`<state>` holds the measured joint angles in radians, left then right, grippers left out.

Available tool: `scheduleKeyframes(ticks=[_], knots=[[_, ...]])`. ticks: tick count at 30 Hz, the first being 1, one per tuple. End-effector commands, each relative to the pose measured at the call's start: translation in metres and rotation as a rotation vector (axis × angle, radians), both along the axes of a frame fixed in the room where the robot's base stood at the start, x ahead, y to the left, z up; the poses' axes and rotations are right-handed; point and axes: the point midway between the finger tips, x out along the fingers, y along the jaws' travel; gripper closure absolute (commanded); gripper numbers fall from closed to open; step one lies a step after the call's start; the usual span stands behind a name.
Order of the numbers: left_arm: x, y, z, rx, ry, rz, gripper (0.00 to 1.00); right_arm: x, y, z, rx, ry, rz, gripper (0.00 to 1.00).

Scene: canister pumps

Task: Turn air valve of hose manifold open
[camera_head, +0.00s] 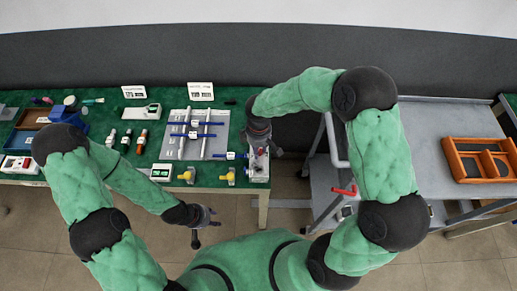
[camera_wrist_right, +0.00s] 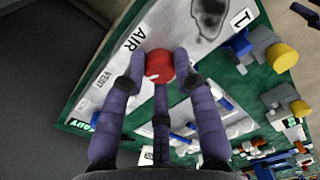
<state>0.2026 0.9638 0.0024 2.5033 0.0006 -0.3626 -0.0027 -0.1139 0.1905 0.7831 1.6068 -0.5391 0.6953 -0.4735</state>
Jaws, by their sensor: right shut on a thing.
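The air valve is a round red knob (camera_wrist_right: 158,65) on a light plate in the right wrist view, with the printed label AIR (camera_wrist_right: 138,36) beside it and VENT (camera_wrist_right: 103,79) further down the plate. My right gripper (camera_wrist_right: 156,72) is shut on the red knob, its purple-grey fingers around it. In the head view the hose manifold (camera_head: 259,168) is a pale block at the table's right end, and my right arm reaches down to it, hiding part of it. My left gripper (camera_head: 208,220) is open and empty, in front of the table edge.
A grey board (camera_head: 217,117) with white tubes and blue clamps lies left of the manifold. Yellow-capped fittings (camera_head: 229,176) sit near the front edge. A grey cart (camera_head: 430,125) with an orange tray (camera_head: 451,160) stands to the right.

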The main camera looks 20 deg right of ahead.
Motion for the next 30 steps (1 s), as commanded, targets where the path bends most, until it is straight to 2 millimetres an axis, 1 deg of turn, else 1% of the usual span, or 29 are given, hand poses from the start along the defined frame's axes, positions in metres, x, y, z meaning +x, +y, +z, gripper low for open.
scheduleKeyframes(ticks=[21,30], knots=[[0.0,0.0,-0.025,0.0,0.0,0.0,0.6,0.001,0.0,-0.002,0.004,-0.001,-0.68,1.0],[0.0,0.0,-0.034,0.0,0.0,0.0,0.6,0.002,0.0,-0.001,0.006,-0.003,-0.937,1.0]])
